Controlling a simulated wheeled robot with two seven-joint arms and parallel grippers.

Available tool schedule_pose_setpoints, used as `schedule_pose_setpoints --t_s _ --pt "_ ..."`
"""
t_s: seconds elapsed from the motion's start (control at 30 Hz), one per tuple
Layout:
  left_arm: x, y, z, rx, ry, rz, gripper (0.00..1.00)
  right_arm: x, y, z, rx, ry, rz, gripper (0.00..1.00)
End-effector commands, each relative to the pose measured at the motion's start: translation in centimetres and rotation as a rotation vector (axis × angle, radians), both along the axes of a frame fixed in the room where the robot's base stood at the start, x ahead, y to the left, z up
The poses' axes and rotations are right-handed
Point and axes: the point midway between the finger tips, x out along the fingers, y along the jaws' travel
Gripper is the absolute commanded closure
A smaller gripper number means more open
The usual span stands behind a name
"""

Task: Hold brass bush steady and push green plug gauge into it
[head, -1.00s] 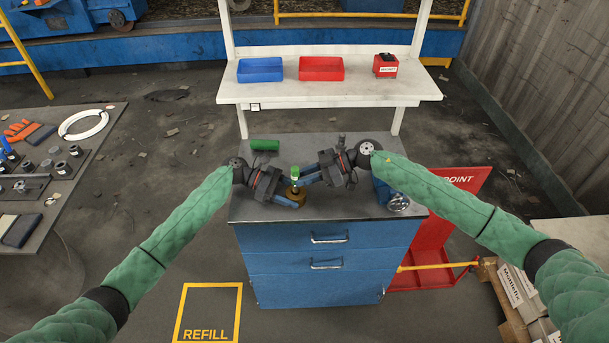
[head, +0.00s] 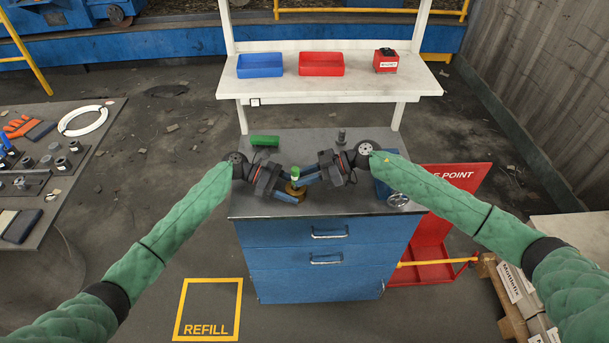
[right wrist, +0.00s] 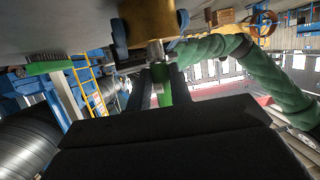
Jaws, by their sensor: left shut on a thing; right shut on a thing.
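The brass bush (head: 294,191) is upright on or just above the grey cabinet top; its base is partly hidden. My left gripper (head: 289,193) is shut on the bush from the left, its blue fingers on either side. They also show beside the bush (right wrist: 152,18) in the right wrist view. The green plug gauge (head: 295,174) stands upright directly over the bush. My right gripper (head: 303,180) is shut on its green handle (right wrist: 163,82). In the right wrist view the gauge's metal end meets the bush; how deep it sits inside I cannot tell.
A green block (head: 265,140) and a small grey post (head: 341,136) are behind my grippers on the cabinet top (head: 310,209). A handwheel (head: 398,200) is at its right. A white shelf (head: 345,87) behind holds blue and red bins.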

Motion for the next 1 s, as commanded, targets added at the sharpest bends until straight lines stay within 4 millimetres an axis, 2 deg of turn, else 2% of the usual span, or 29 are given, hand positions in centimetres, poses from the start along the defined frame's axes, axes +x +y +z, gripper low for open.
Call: schedule_pose_setpoints --t_s 0.77,0.8,0.9,1.0 --pt "0.0 0.0 0.1 0.000 -0.001 0.000 0.57 0.0 0.0 -1.5 0.000 0.000 0.000 1.00" --pt "0.0 0.0 0.1 0.000 -0.001 0.000 0.57 0.0 0.0 -1.5 0.000 0.000 0.000 0.75" --pt "0.0 0.0 0.1 0.000 -0.001 0.000 0.57 0.0 0.0 -1.5 0.000 0.000 0.000 0.56" --pt "0.0 0.0 0.1 -0.001 -0.001 0.000 0.57 0.0 0.0 -1.5 0.000 0.000 0.000 0.54"
